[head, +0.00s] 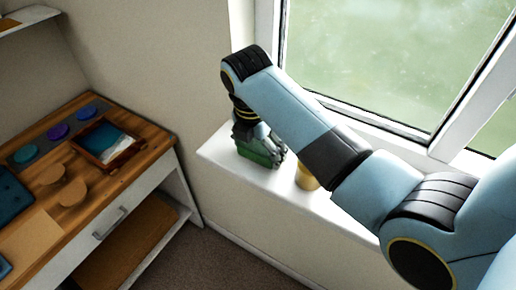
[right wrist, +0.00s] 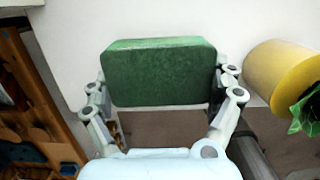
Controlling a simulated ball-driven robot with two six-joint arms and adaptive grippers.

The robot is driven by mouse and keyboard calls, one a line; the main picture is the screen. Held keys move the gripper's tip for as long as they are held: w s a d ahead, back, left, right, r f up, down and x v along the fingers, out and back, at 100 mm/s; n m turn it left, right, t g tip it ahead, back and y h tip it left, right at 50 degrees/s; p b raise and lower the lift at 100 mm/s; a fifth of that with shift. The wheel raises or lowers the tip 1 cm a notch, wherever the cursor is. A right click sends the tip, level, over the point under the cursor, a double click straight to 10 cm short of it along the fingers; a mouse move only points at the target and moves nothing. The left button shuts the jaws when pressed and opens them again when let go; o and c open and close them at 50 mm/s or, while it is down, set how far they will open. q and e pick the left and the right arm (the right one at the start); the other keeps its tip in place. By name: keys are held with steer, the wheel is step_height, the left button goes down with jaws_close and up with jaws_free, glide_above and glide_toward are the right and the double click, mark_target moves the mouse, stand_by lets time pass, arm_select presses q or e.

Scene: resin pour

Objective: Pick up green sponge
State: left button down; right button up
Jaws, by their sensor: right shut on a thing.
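The green sponge (right wrist: 158,78) is a rounded block in the right wrist view, held between the two fingers of my right gripper (right wrist: 160,98). In the head view the sponge (head: 258,155) shows beneath my right gripper (head: 260,140), at the white window sill. My right gripper is shut on it, one finger at each end. I cannot tell whether the sponge still touches the sill. My left gripper is not in view.
A yellow pot (head: 306,178) stands on the sill (head: 335,208) right of the sponge; green leaves (right wrist: 306,108) show at it in the right wrist view. A wooden desk (head: 150,135) with a framed tray (head: 107,143) stands at left. Carpet lies between.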

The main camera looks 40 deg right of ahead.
steer(key=shift+r, duration=0.35)
steer(key=r, duration=0.2)
steer(key=s+r+b, duration=0.1)
steer(key=shift+d+r, duration=0.3)
steer(key=shift+r, duration=0.1)
steer(key=s+d+r, duration=0.1)
steer(key=s+r, duration=0.1)
steer(key=s+d+r, duration=0.2)
steer(key=s, duration=0.1)
steer(key=s+d+r, duration=0.1)
steer(key=s+r, duration=0.1)
steer(key=s, duration=0.1)
steer(key=shift+s+d, duration=0.15)
steer(key=shift+s, duration=0.1)
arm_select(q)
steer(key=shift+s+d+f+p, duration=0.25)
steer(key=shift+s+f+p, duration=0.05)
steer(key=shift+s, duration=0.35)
arm_select(e)
steer(key=shift+s+d+r, duration=0.2)
steer(key=shift+s, duration=0.3)
